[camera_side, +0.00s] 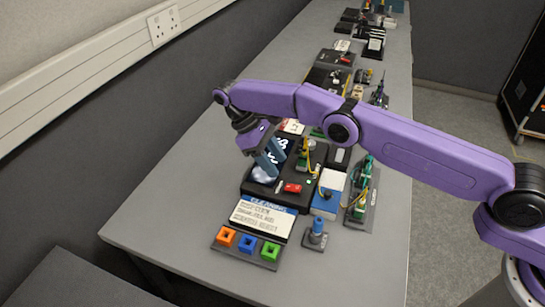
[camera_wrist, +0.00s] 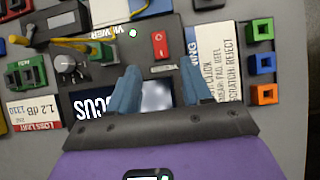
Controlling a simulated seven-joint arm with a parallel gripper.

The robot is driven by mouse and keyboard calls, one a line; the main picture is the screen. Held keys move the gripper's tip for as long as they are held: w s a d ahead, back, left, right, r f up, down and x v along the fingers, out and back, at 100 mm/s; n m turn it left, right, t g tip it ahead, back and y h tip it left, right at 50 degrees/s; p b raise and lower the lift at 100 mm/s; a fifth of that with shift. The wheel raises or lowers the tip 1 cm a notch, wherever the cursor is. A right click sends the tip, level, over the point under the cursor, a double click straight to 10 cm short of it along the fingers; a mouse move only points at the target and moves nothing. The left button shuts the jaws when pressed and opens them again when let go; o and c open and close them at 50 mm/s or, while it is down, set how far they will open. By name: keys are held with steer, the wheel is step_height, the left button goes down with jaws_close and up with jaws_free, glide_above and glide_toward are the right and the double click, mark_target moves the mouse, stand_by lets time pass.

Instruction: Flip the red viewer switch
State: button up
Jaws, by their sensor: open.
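The red viewer switch (camera_side: 292,188) sits on top of the black viewer box (camera_side: 255,190), near its right front part in the side view. In the wrist view the red switch (camera_wrist: 159,45) lies just beyond the fingertips, near the middle at the top. My gripper (camera_side: 270,164) is open and empty, pointing down over the viewer's bright screen, left of the switch in the side view. In the wrist view my gripper (camera_wrist: 160,76) has its two blue-grey fingers apart, with the screen (camera_wrist: 157,94) between them. The fingers look clear of the switch.
A cleaning card (camera_side: 263,217) and a holder with orange, blue and green square sockets (camera_side: 247,246) lie in front. The table's front left is clear.

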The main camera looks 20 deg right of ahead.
steer(key=shift+r, duration=0.3)
stand_by(0.5)
